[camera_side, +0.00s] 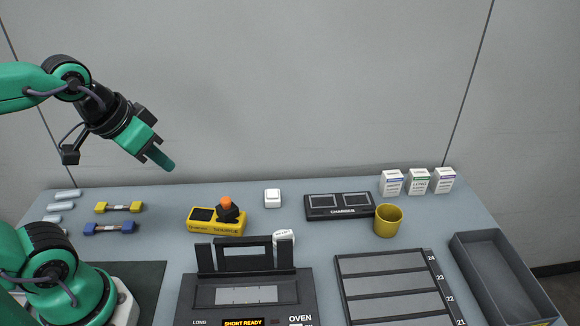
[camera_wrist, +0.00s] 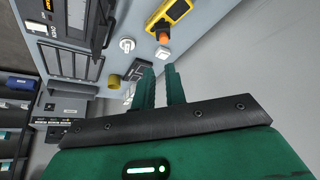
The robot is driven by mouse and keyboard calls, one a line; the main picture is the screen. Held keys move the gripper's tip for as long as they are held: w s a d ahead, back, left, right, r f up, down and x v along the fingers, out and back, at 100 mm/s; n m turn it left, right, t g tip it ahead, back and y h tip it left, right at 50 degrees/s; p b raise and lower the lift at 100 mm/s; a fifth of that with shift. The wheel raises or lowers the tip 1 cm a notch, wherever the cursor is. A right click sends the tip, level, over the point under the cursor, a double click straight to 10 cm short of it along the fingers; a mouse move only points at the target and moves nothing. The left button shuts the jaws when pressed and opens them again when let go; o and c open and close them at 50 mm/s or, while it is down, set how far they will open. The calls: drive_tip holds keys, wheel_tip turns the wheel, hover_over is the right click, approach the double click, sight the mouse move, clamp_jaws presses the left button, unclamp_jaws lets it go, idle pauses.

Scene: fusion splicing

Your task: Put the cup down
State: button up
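The yellow cup (camera_side: 389,220) stands upright on the bench, beside the right end of the dark charger (camera_side: 339,206). It also shows in the wrist view (camera_wrist: 114,81), to the left of my fingers. My gripper (camera_side: 166,164) is raised in the air above the back left of the bench, far to the left of the cup. In the wrist view, the two green fingers of my gripper (camera_wrist: 159,72) are apart with a gap between them, and nothing is held.
A yellow source box (camera_side: 215,228) with an orange-topped part is below my gripper. The oven (camera_side: 247,290), a slotted tray (camera_side: 394,286) and an empty grey bin (camera_side: 500,278) fill the front. Several small boxes (camera_side: 418,182) stand at the back right.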

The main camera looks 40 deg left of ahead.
drive_tip(key=shift+m+g, duration=0.6)
drive_tip(key=shift+g, duration=0.2)
drive_tip(key=w+d+r, duration=0.1)
drive_tip(key=w, duration=0.2)
drive_tip(key=w+d, duration=0.1)
drive_tip(key=w, duration=0.2)
drive_tip(key=w+d+r, duration=0.1)
drive_tip(key=w+d, duration=0.1)
drive_tip(key=w, duration=0.1)
drive_tip(key=shift+r, duration=0.35)
clamp_jaws()
drive_tip(key=m+g, duration=0.4)
hover_over(356, 240)
wheel_tip(356, 240, down, 17)
drive_tip(key=shift+s+f, duration=0.1)
drive_tip(key=shift+f, duration=0.1)
wheel_tip(356, 240, down, 9)
drive_tip(key=shift+f, duration=0.45)
drive_tip(key=shift+w+d+r, duration=0.1)
drive_tip(key=shift+w+d, duration=0.35)
drive_tip(key=shift+w, duration=0.45)
drive_tip(key=shift+w+d, duration=0.45)
drive_tip(key=shift+w, duration=0.4)
